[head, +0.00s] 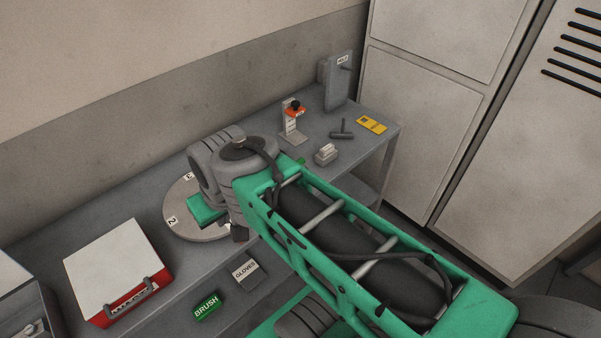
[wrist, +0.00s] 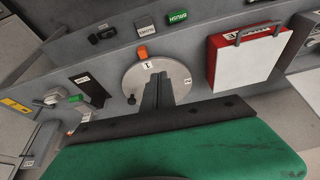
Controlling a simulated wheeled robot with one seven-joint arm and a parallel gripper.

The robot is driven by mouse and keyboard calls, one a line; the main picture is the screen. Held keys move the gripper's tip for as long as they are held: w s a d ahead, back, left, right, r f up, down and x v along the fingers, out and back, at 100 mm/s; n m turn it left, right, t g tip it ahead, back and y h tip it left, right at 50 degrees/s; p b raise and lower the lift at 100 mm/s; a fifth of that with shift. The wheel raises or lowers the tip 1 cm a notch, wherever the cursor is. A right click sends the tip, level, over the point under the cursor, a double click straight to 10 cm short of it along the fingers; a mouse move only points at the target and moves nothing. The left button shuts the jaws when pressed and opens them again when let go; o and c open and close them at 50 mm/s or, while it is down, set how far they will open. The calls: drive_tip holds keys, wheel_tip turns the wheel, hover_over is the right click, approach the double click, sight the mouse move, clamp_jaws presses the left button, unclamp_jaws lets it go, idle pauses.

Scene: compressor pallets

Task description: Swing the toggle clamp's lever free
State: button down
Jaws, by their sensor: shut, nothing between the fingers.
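I cannot clearly pick out the toggle clamp. In the wrist view an orange tab (wrist: 142,52) stands at the edge of a round grey disc (wrist: 130,80) with numbered labels; it may be the clamp's lever. In the head view a pale stand with an orange-red, black-topped part (head: 295,110) stands at the back of the bench, apart from the disc. My gripper (wrist: 160,78) is shut and empty, its dark fingers together over the disc, a little short of the orange tab. In the head view my arm hides the fingers and the disc's near right side.
A red box with a white lid (head: 118,270), a BRUSH block (head: 206,306) and a GLOVES block (head: 249,271) lie left and front. A T-shaped tool (head: 341,131), a yellow card (head: 371,125) and a grey wall-side box (head: 338,82) are at the bench's right end.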

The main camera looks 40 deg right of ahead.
drive_tip(key=w+d+f+m+y+b, duration=0.1)
drive_tip(key=w+d+f+m, duration=0.1)
drive_tip(key=d+f+m, duration=0.2)
drive_tip(key=w+d+f+m+t+y+b, duration=0.1)
drive_tip(key=w+d+f+m, duration=0.1)
drive_tip(key=d+f+m, duration=0.3)
drive_tip(key=w+d+f+m+y+b, duration=0.1)
drive_tip(key=w+d+f+m, duration=0.1)
drive_tip(key=d+f+m, duration=0.3)
drive_tip(key=shift+w+d+f+m+t, duration=0.1)
drive_tip(key=shift+f+m+t, duration=0.05)
drive_tip(key=shift+m, duration=0.45)
drive_tip(key=shift+w+f+m+t, duration=0.1)
drive_tip(key=shift+m+t, duration=0.05)
drive_tip(key=shift+m, duration=0.45)
drive_tip(key=s+d+f+m+t+h+b, duration=0.1)
drive_tip(key=s+d+m+t, duration=0.2)
drive_tip(key=d+m, duration=0.5)
drive_tip(key=s+d+f+m+t+h, duration=0.1)
drive_tip(key=s+d+f+m+t, duration=0.1)
drive_tip(key=d+m+t, duration=0.3)
drive_tip(key=s+d+m, duration=0.1)
drive_tip(key=d+m, duration=0.3)
drive_tip(key=m, duration=0.2)
drive_tip(key=shift+d+h+b, duration=0.15)
drive_tip(key=shift+h+b, duration=0.15)
drive_tip(key=shift+b, duration=0.05)
